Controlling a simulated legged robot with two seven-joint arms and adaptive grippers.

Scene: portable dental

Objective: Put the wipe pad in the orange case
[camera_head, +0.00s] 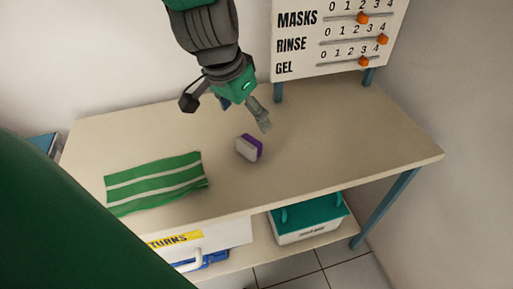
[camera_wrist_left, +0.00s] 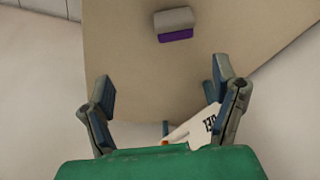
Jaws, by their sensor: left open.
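A small block, light grey-white with a purple face, looks like the wipe pad (camera_head: 247,148). It lies on the beige table (camera_head: 330,130), near the middle. My left gripper (camera_head: 244,112) hangs above the table from the top of the head view, behind and just over the pad. It is open and empty. In the left wrist view the pad (camera_wrist_left: 174,24) lies at the top, beyond the spread fingers (camera_wrist_left: 163,92) and apart from them. I see no orange case in either view. My right gripper is not in view.
A green-and-white striped cloth (camera_head: 156,183) lies at the table's left. A board with sliders (camera_head: 340,35) stands at the back. Below, a shelf holds a teal-topped box (camera_head: 310,219) and a white bin with a yellow label (camera_head: 225,240). The table's right side is clear.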

